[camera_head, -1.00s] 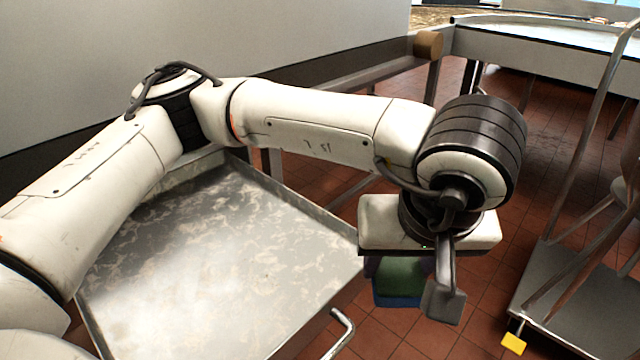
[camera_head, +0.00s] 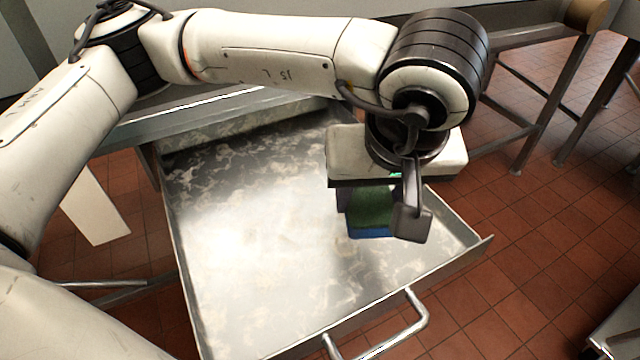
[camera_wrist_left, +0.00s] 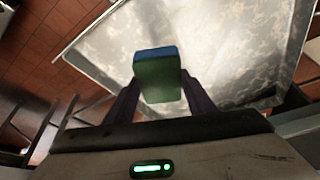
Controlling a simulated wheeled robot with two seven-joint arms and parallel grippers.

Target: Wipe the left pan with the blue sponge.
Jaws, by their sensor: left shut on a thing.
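The blue sponge (camera_head: 370,212) has a green upper part and a blue lower layer. My left gripper (camera_head: 376,208) is shut on it, with the fingers at its two sides. In the head view they hang over the right part of a metal pan (camera_head: 250,240) with pale smeared patches on its floor. The left wrist view shows the sponge (camera_wrist_left: 157,75) between the fingers, with the pan (camera_wrist_left: 225,40) beyond it. The sponge seems to be above the pan floor; contact cannot be made out. My right gripper is in neither view.
The pan has low raised walls and a bent metal handle (camera_head: 400,325) at its front. A metal table frame (camera_head: 545,100) stands behind at the right. Red tiled floor (camera_head: 530,250) is open at the right.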

